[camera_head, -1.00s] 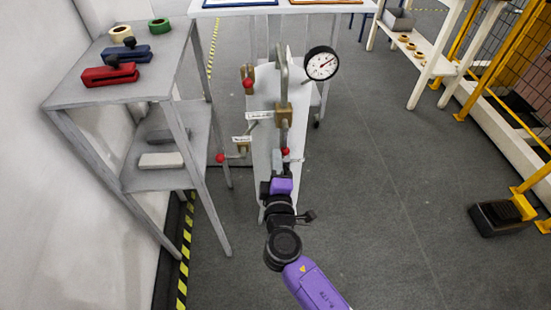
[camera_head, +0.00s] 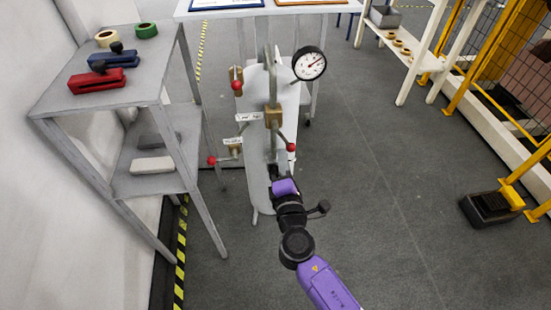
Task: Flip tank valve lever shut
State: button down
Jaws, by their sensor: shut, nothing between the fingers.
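A pale upright panel (camera_head: 259,190) carries pipework, brass valves and small white labels too small to read. Three levers with red knobs show: upper left (camera_head: 237,86), lower left (camera_head: 212,160) and right (camera_head: 291,147). I cannot tell by label which is the tank valve. The right lever slants down and to the right from the central brass valve (camera_head: 273,118). My gripper (camera_head: 273,170) is shut and empty in front of the panel, below that valve and left of the right red knob. Its fingertips are dark and small; contact with the pipe behind cannot be told.
A round gauge (camera_head: 309,63) stands at the panel's upper right. A grey shelf (camera_head: 150,98) with clamps and tape rolls stands at left. A white table (camera_head: 250,9) is behind. Open floor (camera_head: 390,190) lies to the right, before a yellow fence (camera_head: 480,70).

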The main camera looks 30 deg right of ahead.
jog(key=n, duration=0.1)
jog(key=d+n, duration=0.1)
jog(key=d+r+n+p, duration=0.1)
jog(key=shift+s+d, duration=0.15)
jog(key=shift+s, duration=0.2)
jog(key=s+d+r+n+p, duration=0.1)
jog(key=d+r+n+p, duration=0.3)
jog(key=n, duration=0.4)
jog(key=shift+s+r+t+y+p, duration=0.15)
jog(key=shift+r+t+y+p, duration=0.15)
jog(key=shift+r+p, duration=0.1)
jog(key=shift+r, duration=0.2)
jog(key=s+a+f+b, duration=0.4)
jog(key=s+f, duration=0.1)
jog(key=s, duration=0.5)
jog(key=shift+a, duration=0.15)
